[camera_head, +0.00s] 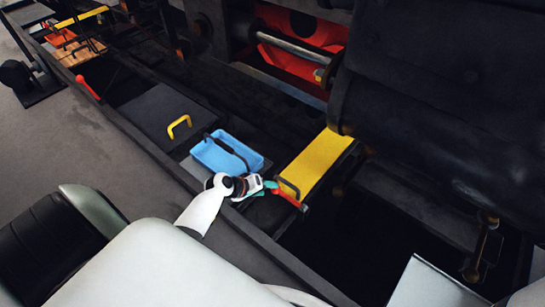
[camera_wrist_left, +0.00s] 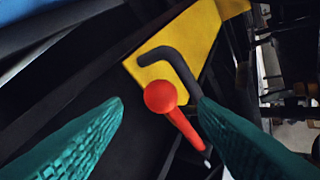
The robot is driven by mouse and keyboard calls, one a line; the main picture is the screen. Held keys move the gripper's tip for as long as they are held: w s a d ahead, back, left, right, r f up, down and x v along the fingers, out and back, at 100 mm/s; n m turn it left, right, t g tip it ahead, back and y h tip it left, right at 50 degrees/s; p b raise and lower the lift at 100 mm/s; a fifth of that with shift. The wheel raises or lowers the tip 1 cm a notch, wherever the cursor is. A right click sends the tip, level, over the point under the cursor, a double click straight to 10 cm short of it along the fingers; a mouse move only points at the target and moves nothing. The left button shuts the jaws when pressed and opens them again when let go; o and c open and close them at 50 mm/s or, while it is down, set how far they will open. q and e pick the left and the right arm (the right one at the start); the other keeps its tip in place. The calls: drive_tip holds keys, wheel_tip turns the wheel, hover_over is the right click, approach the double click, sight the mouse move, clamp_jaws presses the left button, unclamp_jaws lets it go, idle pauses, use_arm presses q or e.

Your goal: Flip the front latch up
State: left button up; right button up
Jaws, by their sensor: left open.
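A red latch lever (camera_head: 287,196) lies beside the near end of a yellow panel (camera_head: 316,158). In the left wrist view, the lever (camera_wrist_left: 185,128) shows a round red knob pointing toward the camera. My left gripper (camera_head: 269,187) has teal fingers and is open by the lever. In the left wrist view, the open left gripper (camera_wrist_left: 158,103) has a finger on each side of the knob. The right finger looks close to the lever's rod; I cannot tell whether they touch. The black bent handle (camera_wrist_left: 172,58) stands on the yellow panel just beyond the knob. My right gripper is not in view.
A blue bin (camera_head: 212,158) with a black handle sits just behind the left gripper. A dark hatch (camera_head: 160,117) with a yellow handle lies farther left, near another red lever (camera_head: 87,88). A large black cylinder (camera_head: 420,130) overhangs at right. A dark opening lies below the yellow panel.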

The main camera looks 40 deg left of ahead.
sight(288, 197)
use_arm(q)
drive_tip(key=b+x, duration=0.1)
drive_tip(key=x, duration=0.3)
drive_tip(key=shift+b, duration=0.4)
drive_tip(key=shift+c, duration=0.4)
drive_tip(key=shift+r, duration=0.1)
clamp_jaws()
